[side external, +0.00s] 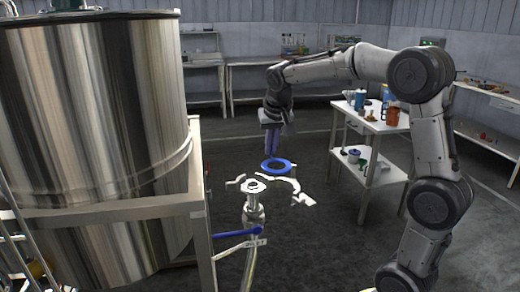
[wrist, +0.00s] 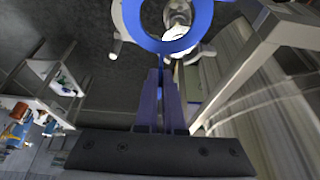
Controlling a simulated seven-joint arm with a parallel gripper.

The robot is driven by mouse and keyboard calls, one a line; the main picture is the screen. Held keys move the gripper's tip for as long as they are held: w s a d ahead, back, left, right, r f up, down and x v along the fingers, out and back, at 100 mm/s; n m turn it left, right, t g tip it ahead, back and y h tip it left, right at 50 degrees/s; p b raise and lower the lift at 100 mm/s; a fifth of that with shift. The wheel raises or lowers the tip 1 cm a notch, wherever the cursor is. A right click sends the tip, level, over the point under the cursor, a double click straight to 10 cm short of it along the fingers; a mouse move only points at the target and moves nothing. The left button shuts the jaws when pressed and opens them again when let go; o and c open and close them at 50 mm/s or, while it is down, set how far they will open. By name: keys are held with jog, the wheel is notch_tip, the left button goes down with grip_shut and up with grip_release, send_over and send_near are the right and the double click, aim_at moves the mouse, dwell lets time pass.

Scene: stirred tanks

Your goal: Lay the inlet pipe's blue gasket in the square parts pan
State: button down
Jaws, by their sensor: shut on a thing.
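My gripper (side external: 271,152) points down with its purple fingers shut on the rim of the blue gasket (side external: 266,168). The gasket is a flat ring, held a little above and to the right of the upright inlet pipe's open top (side external: 254,186) in the side view. White clamp arms (side external: 292,185) spread open beside the pipe top. In the wrist view the fingertips (wrist: 163,70) meet the near edge of the blue gasket (wrist: 155,43), and part of the pipe shows through and beyond the ring. I cannot make out the square parts pan in either view.
A large steel tank (side external: 95,130) on a metal frame (side external: 203,235) stands close on the left. A blue-handled valve (side external: 237,233) juts from the pipe. A two-level cart (side external: 375,126) with bottles and small items stands behind to the right. Open floor lies between.

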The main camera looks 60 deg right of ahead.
jog(key=shift+s+a+r, duration=0.25)
jog(key=shift+s+r, duration=0.05)
jog(key=shift+s, duration=0.3)
jog(key=shift+s+a+r, duration=0.25)
jog(key=shift+s, duration=0.3)
jog(key=w+a+f+n+t+y, duration=0.15)
jog(key=w+a+f+n, duration=0.3)
jog(key=a+f, duration=0.7)
jog(key=w+a+f+n+y, duration=0.25)
jog(key=a+f+n, duration=0.25)
jog(key=a+f, duration=0.7)
jog(key=s+a+f+n+g+y, duration=0.1)
jog(key=s+a+f+n+y, duration=0.1)
jog(key=s+a+f+n, duration=0.7)
jog(key=s+a+f+n+g+y, duration=0.15)
jog(key=s+a+f+n, duration=0.25)
jog(key=a+f, duration=0.95)
jog(key=w+a+f, duration=0.2)
jog(key=w+f, duration=0.1)
jog(key=w+a+f, duration=0.6)
jog(key=shift+w, duration=0.4)
jog(key=shift+w+a+f, duration=0.35)
jog(key=shift+w+f, duration=0.05)
jog(key=shift+f, duration=1.75)
